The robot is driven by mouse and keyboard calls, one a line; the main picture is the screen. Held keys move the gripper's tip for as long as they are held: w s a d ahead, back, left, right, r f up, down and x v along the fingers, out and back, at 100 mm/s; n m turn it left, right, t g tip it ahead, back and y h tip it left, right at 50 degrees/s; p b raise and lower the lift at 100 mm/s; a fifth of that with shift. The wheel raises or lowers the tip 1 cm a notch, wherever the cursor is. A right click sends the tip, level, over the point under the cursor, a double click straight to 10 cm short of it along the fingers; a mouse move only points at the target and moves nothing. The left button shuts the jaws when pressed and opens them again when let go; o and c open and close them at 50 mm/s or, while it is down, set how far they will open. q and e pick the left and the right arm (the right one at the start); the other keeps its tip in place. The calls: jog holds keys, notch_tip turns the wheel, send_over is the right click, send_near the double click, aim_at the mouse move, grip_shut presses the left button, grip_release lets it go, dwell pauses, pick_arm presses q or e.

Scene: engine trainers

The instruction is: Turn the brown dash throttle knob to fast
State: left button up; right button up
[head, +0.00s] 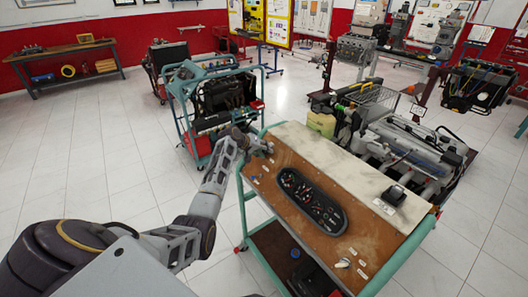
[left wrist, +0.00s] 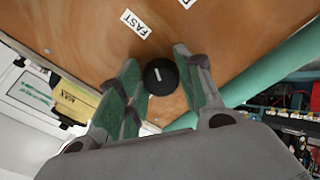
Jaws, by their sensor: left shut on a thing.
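The throttle knob (left wrist: 160,76) is a round, dark, nearly black knob with a short white line, on the brown wooden dash panel (head: 262,185). In the left wrist view it sits between the green-padded fingers of my left gripper (left wrist: 157,62), which is shut on it. A white FAST label (left wrist: 135,22) is on the wood, up and left of the knob. The white line runs nearly upright in the picture, leaning slightly left. In the head view my left gripper (head: 259,146) is at the panel's upper left corner and hides the knob. My right gripper is not in view.
A black gauge cluster (head: 311,201) sits mid-panel. The panel stands on a green-framed cart (head: 243,197). An engine (head: 410,150) stands behind it, and another cart (head: 215,95) stands beyond my left arm. Open tiled floor (head: 85,165) lies at the left.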

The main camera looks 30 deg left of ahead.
pick_arm(q)
jog(key=shift+f, duration=0.1)
jog(key=o, duration=1)
jog(key=shift+v, duration=6.05)
jog(key=shift+d, duration=0.1)
